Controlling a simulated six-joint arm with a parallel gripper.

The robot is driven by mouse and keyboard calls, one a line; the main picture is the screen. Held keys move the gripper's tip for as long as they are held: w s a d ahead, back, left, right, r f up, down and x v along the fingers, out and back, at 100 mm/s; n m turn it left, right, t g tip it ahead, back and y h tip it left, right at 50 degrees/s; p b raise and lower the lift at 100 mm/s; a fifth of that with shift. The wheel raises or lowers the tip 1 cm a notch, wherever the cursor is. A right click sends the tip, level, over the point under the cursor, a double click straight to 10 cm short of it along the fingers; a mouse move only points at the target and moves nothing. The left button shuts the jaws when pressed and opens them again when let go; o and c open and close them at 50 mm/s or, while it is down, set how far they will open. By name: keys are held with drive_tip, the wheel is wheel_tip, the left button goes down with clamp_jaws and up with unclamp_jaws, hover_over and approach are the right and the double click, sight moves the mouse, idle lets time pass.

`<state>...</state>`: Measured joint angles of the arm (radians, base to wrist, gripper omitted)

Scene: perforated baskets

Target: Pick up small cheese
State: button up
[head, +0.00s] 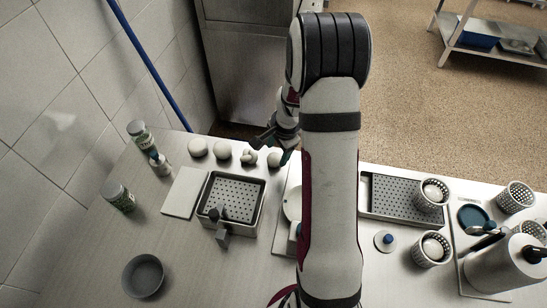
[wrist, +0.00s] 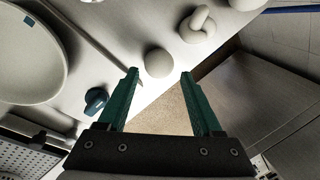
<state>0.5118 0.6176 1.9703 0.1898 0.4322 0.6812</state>
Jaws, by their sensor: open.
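Several pale cheeses stand in a row along the back edge of the counter. A small round cheese (head: 274,160) is at the right end of that row, partly behind my arm. In the wrist view the small round cheese (wrist: 158,61) lies just beyond the fingertips, centred between them. My gripper (wrist: 159,75) has its two green fingers spread wide and empty. In the head view my gripper (head: 275,146) is at the back edge beside this cheese. A knotted cheese (head: 249,157) is beside it and also shows in the wrist view (wrist: 198,25).
A white plate (wrist: 30,55) and a dark blue knob (wrist: 96,97) are left in the wrist view. The counter edge drops off behind the row.

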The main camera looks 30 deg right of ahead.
sight(276, 156)
drive_tip(key=x, duration=0.3)
drive_tip(key=shift+f, duration=0.4)
clamp_jaws()
drive_tip(key=shift+r, duration=0.15)
